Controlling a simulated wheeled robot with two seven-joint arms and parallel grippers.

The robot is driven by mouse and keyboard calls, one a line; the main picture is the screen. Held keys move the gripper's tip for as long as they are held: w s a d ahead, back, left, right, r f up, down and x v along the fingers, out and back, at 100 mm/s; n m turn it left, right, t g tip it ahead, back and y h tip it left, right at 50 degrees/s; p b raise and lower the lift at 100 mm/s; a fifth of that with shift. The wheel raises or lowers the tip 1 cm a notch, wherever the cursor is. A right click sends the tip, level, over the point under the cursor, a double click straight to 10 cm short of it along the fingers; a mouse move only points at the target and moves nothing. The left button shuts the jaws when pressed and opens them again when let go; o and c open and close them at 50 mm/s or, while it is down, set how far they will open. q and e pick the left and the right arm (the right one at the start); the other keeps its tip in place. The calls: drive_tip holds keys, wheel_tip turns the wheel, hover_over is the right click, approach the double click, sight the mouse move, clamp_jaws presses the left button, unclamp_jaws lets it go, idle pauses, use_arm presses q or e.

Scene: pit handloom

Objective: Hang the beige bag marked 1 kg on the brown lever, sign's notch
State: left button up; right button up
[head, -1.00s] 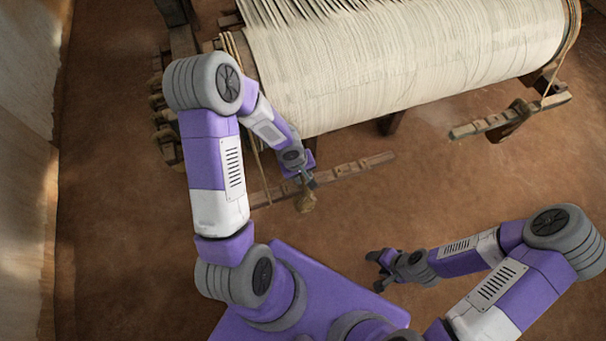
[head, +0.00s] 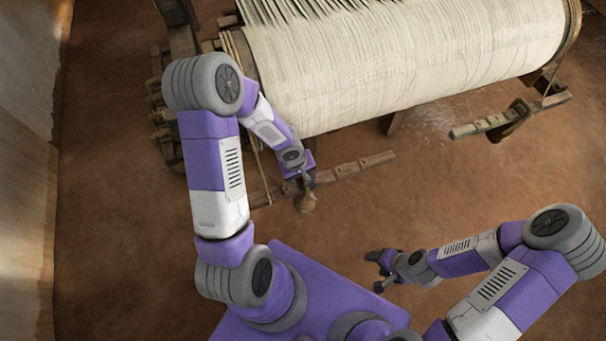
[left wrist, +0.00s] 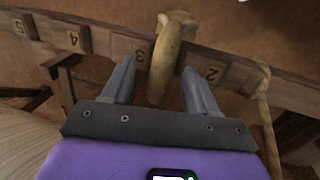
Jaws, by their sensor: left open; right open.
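The beige bag (head: 305,203) is at the brown lever (head: 350,168), below my left gripper (head: 306,182). In the left wrist view the bag (left wrist: 165,62) lies across the lever (left wrist: 118,43), between the blocks numbered 3 and 2. My left gripper (left wrist: 155,85) is open, one finger on each side of the bag, with a visible gap at the right finger. The 1 kg mark, the sign and the seat of the bag's loop in a notch cannot be made out. My right gripper (head: 378,272) is open and empty, away from the lever.
The loom's roll of pale cloth (head: 400,60) stands just behind the lever. A cord (left wrist: 264,100) hangs by the lever near number 2. A second wooden lever (head: 470,130) with a dark weight (head: 513,120) is at the right. The earth floor (head: 450,190) between is clear.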

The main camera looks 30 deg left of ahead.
use_arm(q)
wheel_tip(320, 180, up, 8)
drive_tip(key=s+a+p, duration=0.1)
drive_tip(key=p, duration=0.3)
drive_tip(key=shift+f, duration=0.25)
use_arm(e)
wheel_tip(320, 180, up, 4)
drive_tip(key=shift+r, duration=0.2)
